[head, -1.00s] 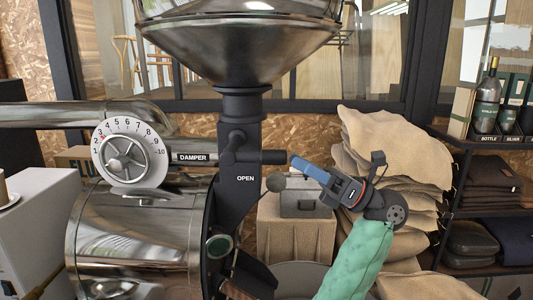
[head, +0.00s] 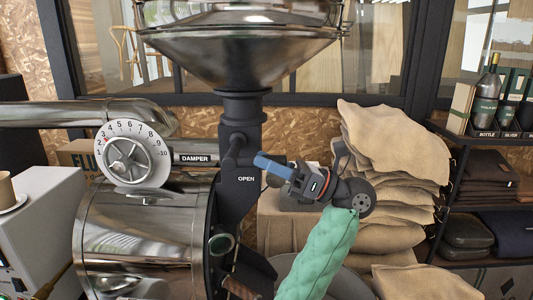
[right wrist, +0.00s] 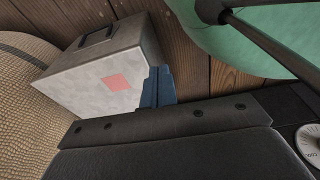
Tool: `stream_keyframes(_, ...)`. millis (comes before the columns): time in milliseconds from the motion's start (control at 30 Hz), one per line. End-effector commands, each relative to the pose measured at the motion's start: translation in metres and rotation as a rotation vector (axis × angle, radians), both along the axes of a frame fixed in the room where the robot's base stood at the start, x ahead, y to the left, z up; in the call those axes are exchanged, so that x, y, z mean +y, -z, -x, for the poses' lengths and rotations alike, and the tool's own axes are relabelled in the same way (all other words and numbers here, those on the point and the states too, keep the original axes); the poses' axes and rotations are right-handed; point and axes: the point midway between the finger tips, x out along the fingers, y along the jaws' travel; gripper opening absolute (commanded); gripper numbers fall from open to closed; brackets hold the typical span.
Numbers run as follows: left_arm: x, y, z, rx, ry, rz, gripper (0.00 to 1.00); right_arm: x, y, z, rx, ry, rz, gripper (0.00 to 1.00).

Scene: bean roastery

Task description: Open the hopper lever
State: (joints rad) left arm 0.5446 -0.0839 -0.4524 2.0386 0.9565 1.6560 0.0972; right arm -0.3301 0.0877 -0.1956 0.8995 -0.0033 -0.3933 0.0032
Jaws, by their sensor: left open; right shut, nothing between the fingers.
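The hopper lever (head: 243,157) is a black arm on the neck under the steel hopper (head: 245,55), with a thick grip sticking out to the right. The white word OPEN (head: 246,179) stands below it. My left gripper (head: 266,163), with blue fingers, is open at the right end of the grip. Its fingers overlap the grip's end in the head view; I cannot tell whether they touch or straddle it. My right gripper (right wrist: 157,88) shows in the right wrist view, its blue fingers shut and empty, in front of a grey box.
A damper dial (head: 131,153) and steel drum (head: 140,240) stand left of the lever. Burlap sacks (head: 390,150) are piled at the right, beside a black shelf. In the right wrist view, the grey box (right wrist: 105,75) with a red patch lies near wooden planks (right wrist: 195,75).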

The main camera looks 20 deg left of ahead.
Motion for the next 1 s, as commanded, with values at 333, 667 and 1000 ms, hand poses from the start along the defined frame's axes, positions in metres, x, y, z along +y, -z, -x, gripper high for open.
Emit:
stream_keyframes(333,0.0063,-0.0021,0.0010,0.001,0.000,0.000,0.49,-0.0021,0.0021,0.0098,0.007,0.000,0.001,0.00)
stream_keyframes(667,0.0062,-0.0021,0.0010,0.001,0.000,0.000,0.06,-0.0025,0.0019,0.0105,0.009,0.001,0.002,0.00)
stream_keyframes(1000,0.0062,0.0000,-0.0029,0.004,0.000,-0.009,0.00,-0.0021,0.0049,0.0089,0.010,0.001,0.002,0.00)
